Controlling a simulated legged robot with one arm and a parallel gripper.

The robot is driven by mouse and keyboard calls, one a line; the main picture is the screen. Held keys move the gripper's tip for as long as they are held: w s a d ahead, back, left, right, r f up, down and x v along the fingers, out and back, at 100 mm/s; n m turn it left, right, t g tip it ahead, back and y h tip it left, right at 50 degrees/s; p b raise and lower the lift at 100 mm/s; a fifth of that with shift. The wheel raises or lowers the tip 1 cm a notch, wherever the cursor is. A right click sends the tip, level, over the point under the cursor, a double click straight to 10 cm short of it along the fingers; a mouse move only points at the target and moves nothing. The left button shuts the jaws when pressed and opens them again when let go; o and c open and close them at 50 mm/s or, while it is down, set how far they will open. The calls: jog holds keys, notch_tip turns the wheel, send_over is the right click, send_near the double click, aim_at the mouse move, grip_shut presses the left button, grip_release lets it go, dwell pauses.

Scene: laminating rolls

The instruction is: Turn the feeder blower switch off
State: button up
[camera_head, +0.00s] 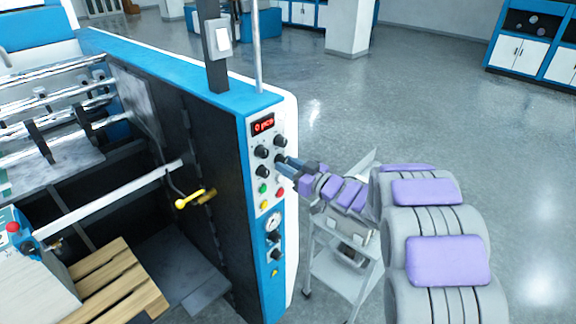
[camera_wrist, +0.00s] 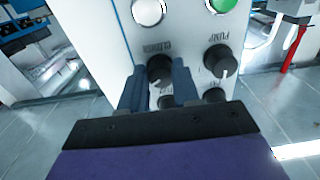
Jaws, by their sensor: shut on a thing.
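The feeder blower switch is a black round knob (camera_wrist: 160,68) on the white control panel, with a label reading BLOWER beside it in the wrist view. My gripper (camera_wrist: 159,76) has its two blue-grey fingers on either side of this knob and is shut on it. In the head view my gripper (camera_head: 284,163) reaches the panel from the right, at the lower right knob of a group of several. The fingers cover much of the knob there. I cannot tell clearly which way its pointer faces.
A PUMP knob (camera_wrist: 217,60) sits close beside the gripped one, with more black knobs near. A green button (camera_head: 262,188) and a red button (camera_head: 279,191) lie below the knobs. A red display (camera_head: 262,125) is above. A grey cart (camera_head: 345,255) stands under my arm.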

jog(key=shift+r, duration=0.15)
grip_shut()
